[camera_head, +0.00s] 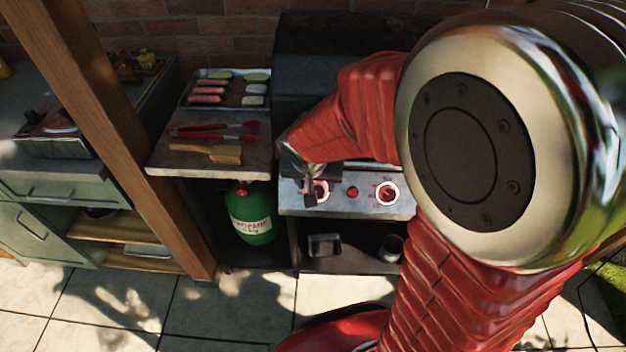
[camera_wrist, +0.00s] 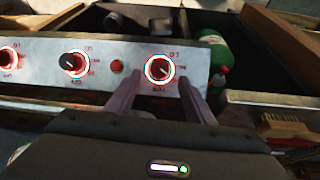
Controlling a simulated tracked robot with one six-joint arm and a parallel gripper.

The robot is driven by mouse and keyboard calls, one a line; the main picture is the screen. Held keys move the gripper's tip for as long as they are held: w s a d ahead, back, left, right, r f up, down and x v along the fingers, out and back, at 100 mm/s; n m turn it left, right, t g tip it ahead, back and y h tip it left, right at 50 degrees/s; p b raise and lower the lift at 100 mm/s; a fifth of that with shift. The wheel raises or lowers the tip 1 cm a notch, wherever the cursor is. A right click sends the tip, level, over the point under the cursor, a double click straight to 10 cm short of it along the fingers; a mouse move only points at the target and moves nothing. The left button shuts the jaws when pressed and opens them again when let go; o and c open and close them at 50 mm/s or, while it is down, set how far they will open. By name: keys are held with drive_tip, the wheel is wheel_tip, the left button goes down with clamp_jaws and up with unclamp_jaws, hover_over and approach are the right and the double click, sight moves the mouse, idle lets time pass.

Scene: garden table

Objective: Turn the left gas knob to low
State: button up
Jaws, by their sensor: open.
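The left gas knob (camera_head: 322,189) is at the left end of the grill's silver front panel (camera_head: 350,208), partly covered by my gripper (camera_head: 311,190). In the wrist view, which sees the panel reversed, this knob (camera_wrist: 160,70) is the rightmost one, with a black centre and a glowing red-white ring. My gripper (camera_wrist: 158,92) is open, with one finger at each side of this knob. I cannot tell whether the fingers touch it. Its exact setting is too small to read.
A red button (camera_head: 352,191) and another ringed knob (camera_head: 387,193) sit to the right on the panel. A green gas bottle (camera_head: 250,212) stands below left. The side shelf (camera_head: 165,160) holds red tongs (camera_head: 215,130), a brush (camera_head: 207,151) and a food tray (camera_head: 190,100).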

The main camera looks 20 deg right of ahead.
sight(317, 191)
drive_tip(key=shift+x, duration=3.1)
drive_tip(key=shift+c, duration=0.3)
drive_tip(key=c, duration=1)
